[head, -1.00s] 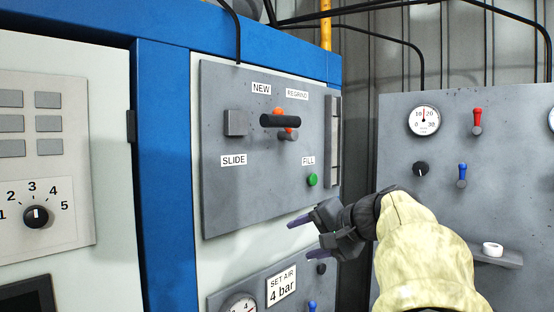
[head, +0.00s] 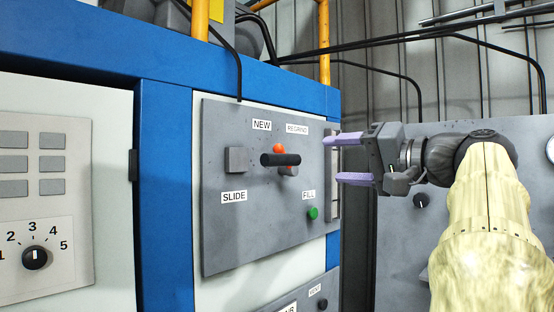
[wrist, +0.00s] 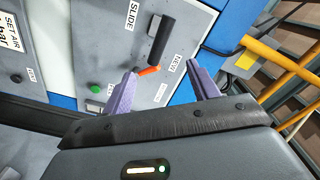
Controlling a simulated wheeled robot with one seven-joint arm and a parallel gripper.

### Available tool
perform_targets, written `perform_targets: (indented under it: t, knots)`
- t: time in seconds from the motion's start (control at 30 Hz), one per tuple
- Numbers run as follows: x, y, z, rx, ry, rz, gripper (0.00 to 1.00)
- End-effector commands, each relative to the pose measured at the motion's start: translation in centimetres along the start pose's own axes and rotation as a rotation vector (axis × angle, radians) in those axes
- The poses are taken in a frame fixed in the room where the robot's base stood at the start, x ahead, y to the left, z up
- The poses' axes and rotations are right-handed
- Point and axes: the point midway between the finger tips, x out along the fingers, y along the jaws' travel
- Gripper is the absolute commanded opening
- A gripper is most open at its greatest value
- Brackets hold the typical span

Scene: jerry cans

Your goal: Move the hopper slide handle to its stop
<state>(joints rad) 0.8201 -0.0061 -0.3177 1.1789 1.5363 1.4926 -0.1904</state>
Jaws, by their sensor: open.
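The hopper panel (head: 225,235) is grey, with NEW, REGRIND, SLIDE and FILL labels. A black bar-shaped handle (head: 280,159) stands out from it, lying level in the head view, with orange parts (head: 278,148) behind it. A grey square block (head: 236,159) sits left of the handle, with a gap between. My gripper (head: 332,158) is open and empty, right of the handle and at about its height, fingers pointing left. In the wrist view the handle (wrist: 161,40) and the orange part (wrist: 148,70) show beyond and between my open fingers (wrist: 163,82). Neither finger appears to touch the handle.
A green FILL button (head: 312,213) is below right of the handle. A vertical grey strip (head: 333,190) runs along the panel's right edge, close behind my fingers in the picture. Another grey panel with a black knob (head: 421,200) stands at right. Black hoses cross above.

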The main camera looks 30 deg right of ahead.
Motion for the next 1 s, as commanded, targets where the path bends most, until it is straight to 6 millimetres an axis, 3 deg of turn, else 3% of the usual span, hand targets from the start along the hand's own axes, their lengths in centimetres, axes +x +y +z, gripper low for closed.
perform_targets:
  t: [0.7,1.0]
  knots:
    - [12.6,-0.4,-0.1,0.003,-0.005,-0.001,0.60]
    - [15.8,-0.1,0.0,0.001,-0.003,-0.001,0.60]
